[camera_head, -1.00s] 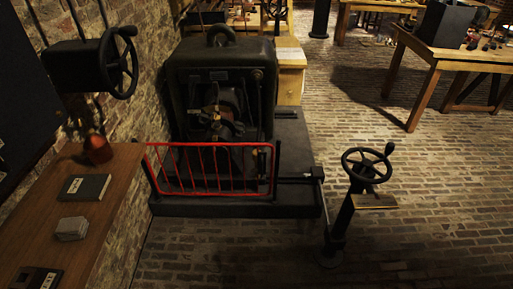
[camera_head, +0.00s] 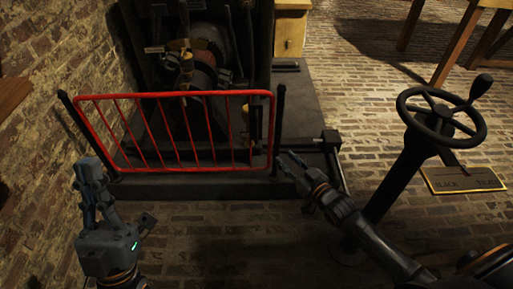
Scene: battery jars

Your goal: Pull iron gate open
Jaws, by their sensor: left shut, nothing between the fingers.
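The red iron gate (camera_head: 185,95) stands upright across the front of the dark machine's base, between a dark left post (camera_head: 89,137) and a dark right post (camera_head: 279,125). Its barred panel looks lined up with the posts. My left gripper (camera_head: 88,180) is in front of the gate's lower left, in the near left of the view, shut and empty. My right gripper (camera_head: 290,163) reaches in from the lower right, with its fingertips just right of the right post's lower end. I cannot tell whether it touches the post or how far its fingers are apart.
A black handwheel (camera_head: 441,116) on a slanted column stands to the right, with a plaque (camera_head: 464,179) beside it. The dark machine (camera_head: 200,45) is behind the gate. A brick wall (camera_head: 50,60) bounds the left. Brick floor (camera_head: 230,240) lies clear in front.

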